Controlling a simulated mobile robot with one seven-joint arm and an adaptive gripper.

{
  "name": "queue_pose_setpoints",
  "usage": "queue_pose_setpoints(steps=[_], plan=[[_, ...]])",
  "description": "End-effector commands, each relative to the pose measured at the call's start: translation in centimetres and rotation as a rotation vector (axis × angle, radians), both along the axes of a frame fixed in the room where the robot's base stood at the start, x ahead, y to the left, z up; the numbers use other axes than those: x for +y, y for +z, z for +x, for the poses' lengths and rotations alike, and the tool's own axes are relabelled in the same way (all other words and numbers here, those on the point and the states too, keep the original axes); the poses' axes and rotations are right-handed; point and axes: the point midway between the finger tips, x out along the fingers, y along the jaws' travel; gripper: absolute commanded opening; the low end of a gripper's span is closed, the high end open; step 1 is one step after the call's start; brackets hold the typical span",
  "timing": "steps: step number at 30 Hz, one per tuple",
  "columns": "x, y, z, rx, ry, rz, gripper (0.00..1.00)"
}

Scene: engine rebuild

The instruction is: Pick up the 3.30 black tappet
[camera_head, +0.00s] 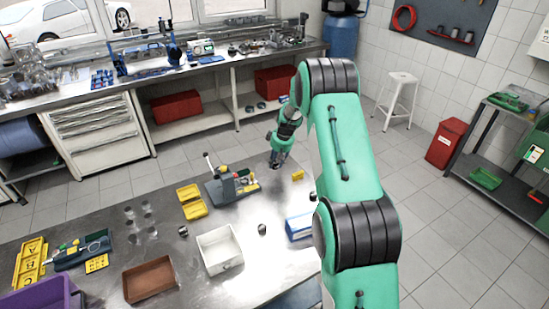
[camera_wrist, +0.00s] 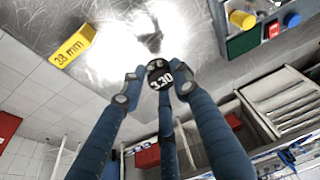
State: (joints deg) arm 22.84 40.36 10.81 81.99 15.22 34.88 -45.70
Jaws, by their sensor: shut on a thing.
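The black tappet marked 3.30 (camera_wrist: 159,78) is between the fingertips of my gripper (camera_wrist: 157,88) in the wrist view. In the head view my gripper (camera_head: 278,158) is over the far right edge of the steel table (camera_head: 165,222). The tappet is too small to make out there. How far the tappet is from the table surface, I cannot tell.
A yellow "38 mm" block (camera_wrist: 73,45) lies nearby on the table. A grey-green fixture (camera_head: 228,188) with coloured parts stands left of my gripper. A white bin (camera_head: 219,262), brown tray (camera_head: 149,280) and yellow trays (camera_head: 194,209) are farther off. Some small dark cylinders stand apart.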

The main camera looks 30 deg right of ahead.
Motion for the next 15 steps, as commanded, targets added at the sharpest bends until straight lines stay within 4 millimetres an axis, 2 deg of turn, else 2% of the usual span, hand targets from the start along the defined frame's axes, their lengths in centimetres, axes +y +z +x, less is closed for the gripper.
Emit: queue_pose_setpoints(steps=[6, 15], plan=[[1.2, 0.5, -3.4, 0.0, 0.0, -0.001, 0.04], [2.3, 0.7, -6.6, -0.001, -0.001, 0.0, 0.04]])
